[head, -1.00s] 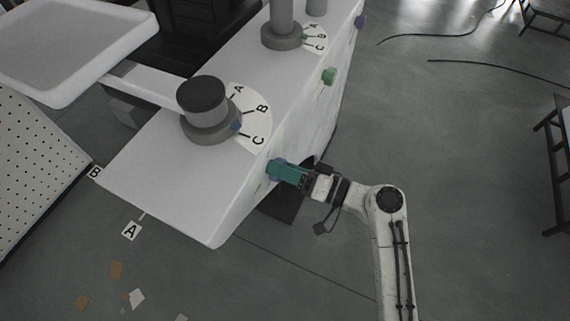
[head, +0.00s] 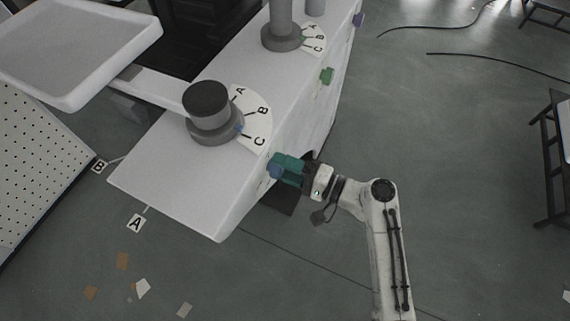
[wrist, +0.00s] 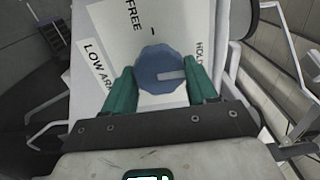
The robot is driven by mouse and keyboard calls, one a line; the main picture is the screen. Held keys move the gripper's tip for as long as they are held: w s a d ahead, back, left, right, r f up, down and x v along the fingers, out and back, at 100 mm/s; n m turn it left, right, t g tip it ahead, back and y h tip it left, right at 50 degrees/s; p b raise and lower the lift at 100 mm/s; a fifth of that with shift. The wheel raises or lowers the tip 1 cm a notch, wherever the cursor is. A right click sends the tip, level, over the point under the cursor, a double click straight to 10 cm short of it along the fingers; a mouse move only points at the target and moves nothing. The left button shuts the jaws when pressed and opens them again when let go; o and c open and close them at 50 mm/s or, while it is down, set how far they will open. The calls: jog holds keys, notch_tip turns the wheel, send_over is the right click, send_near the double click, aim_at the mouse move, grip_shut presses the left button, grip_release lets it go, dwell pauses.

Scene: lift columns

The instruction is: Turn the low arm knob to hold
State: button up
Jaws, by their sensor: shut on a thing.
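The low arm knob (wrist: 163,68) is a blue, many-sided knob on a white panel in the wrist view. Its pale pointer mark runs right, to the side with the HOLD label (wrist: 199,50). The FREE label (wrist: 133,14) is above it and the LOW ARM label (wrist: 97,64) is at left, partly hidden. My gripper (wrist: 162,88) has teal fingers shut on the knob, one on each side. In the head view my gripper (head: 283,169) meets the knob (head: 274,171) on the white base's side face. The right finger may hide the tick at HOLD.
A green knob (head: 326,76) and a purple knob (head: 358,19) sit farther along the same face. The column with the A, B, C dial (head: 252,112) stands on top of the base. A dark stool (head: 552,150) stands at right. The floor between is mostly clear.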

dwell(0.4)
jog(key=o, duration=1)
jog(key=shift+d, duration=0.15)
jog(key=v, duration=1)
jog(key=shift+d+b, duration=0.3)
jog(key=shift+s, duration=0.2)
jog(key=s+d+f+n+g+h+p, duration=0.1)
jog(key=s+d+f+g+h+p, duration=0.1)
jog(key=s+d+h, duration=0.4)
jog(key=s+d+f+n+g+h+p, duration=0.1)
jog(key=s+d+f+h, duration=0.3)
jog(key=s, duration=0.7)
jog(key=d+n+g+h, duration=0.1)
jog(key=d+h, duration=0.1)
jog(key=d, duration=0.1)
jog(key=shift+s+n+h+p, duration=0.2)
jog(key=shift+n+h+p, duration=0.1)
jog(key=shift+h+p, duration=0.1)
jog(key=s+d+r+h, duration=0.1)
jog(key=s+d, duration=0.1)
jog(key=s+d+r+h, duration=0.1)
jog(key=d+h, duration=0.1)
jog(key=d, duration=0.1)
jog(key=s+d+r+g+h, duration=0.1)
jog(key=s+d+r, duration=0.1)
jog(key=shift+s+d+p, duration=0.15)
jog(key=shift+s+p, duration=0.25)
